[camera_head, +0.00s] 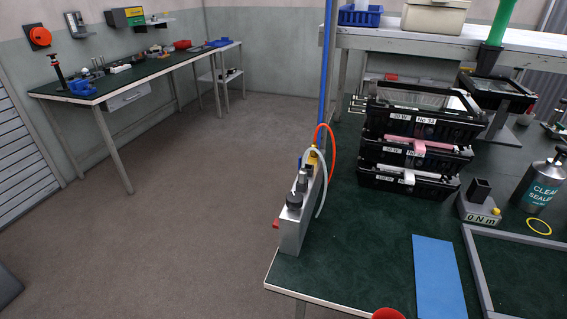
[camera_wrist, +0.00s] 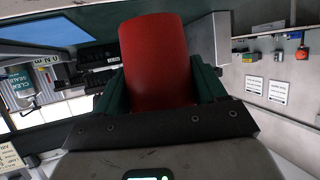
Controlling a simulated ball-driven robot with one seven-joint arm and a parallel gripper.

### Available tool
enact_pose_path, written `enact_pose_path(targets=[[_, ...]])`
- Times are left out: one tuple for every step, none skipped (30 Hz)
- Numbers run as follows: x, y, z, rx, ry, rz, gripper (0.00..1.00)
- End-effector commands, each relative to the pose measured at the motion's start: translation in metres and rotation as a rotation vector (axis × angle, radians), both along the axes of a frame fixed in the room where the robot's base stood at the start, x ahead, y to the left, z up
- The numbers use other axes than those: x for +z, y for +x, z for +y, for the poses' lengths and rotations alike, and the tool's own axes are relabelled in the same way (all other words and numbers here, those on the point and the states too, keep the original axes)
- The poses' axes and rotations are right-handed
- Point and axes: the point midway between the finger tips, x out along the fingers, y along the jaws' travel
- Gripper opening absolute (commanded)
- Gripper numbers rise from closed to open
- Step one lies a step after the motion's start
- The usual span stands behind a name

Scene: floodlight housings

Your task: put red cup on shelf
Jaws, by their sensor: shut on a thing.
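The red cup (camera_wrist: 157,55) fills the middle of the wrist view. My gripper (camera_wrist: 158,85) is shut on it, with a green finger against each side. The cup's base and inside are hidden. In the head view, only a red curved edge, likely the same cup (camera_head: 388,314), shows at the bottom. My gripper is not visible there. A pale shelf (camera_head: 395,41) runs above the back of the green-topped bench, at the upper right of the head view.
A blue crate (camera_head: 360,16) and a beige bin (camera_head: 434,17) stand on the shelf. A grey manifold with hoses (camera_head: 294,222) stands at the bench's left edge.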

Motion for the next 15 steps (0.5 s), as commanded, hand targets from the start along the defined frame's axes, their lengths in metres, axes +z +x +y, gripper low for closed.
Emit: enact_pose_path(targets=[[-0.014, 0.004, -0.001, -0.009, 0.0, 0.005, 0.37], [-0.021, 0.006, -0.002, -0.013, -0.001, 0.005, 0.37], [-0.032, 0.009, -0.002, -0.016, -0.001, 0.005, 0.37], [-0.041, 0.011, -0.002, -0.02, -0.002, 0.004, 0.37], [-0.05, 0.013, -0.002, -0.023, -0.001, 0.005, 0.37], [-0.062, 0.015, -0.002, -0.027, -0.002, 0.005, 0.37], [-0.07, 0.017, -0.002, -0.03, -0.002, 0.005, 0.37], [-0.077, 0.018, -0.003, -0.032, -0.002, 0.004, 0.37], [-0.086, 0.02, -0.002, -0.033, -0.001, 0.003, 0.37], [-0.092, 0.021, -0.002, -0.035, -0.001, 0.001, 0.37], [-0.097, 0.021, -0.002, -0.035, -0.001, 0.001, 0.37], [-0.102, 0.022, -0.002, -0.037, 0.0, 0.0, 0.37], [-0.106, 0.022, -0.002, -0.037, 0.0, 0.0, 0.37], [-0.109, 0.022, -0.002, -0.037, 0.0, -0.001, 0.37], [-0.112, 0.023, -0.002, -0.037, -0.001, -0.001, 0.37]])
